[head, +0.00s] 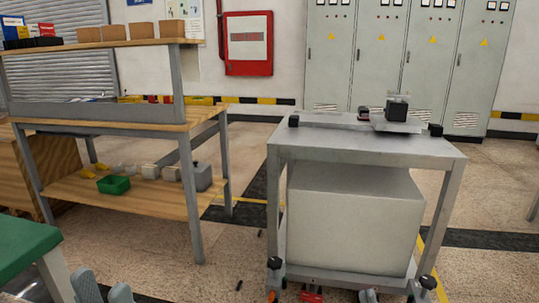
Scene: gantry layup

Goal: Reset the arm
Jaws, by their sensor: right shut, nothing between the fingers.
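My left gripper (103,291) shows at the bottom left edge, its two grey fingers standing apart with nothing seen between them. My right gripper (368,296) shows only as a small grey tip at the bottom edge, in front of the metal table; it is shut and empty. The rest of both grippers is cut off by the frame.
A grey metal table (350,148) with a flat plate and a dark block (397,107) on top stands ahead, a large pale box (350,225) beneath. A wooden workbench (120,195) with a green bin (113,184) stands left. A green surface (25,245) is at lower left. Floor lies between.

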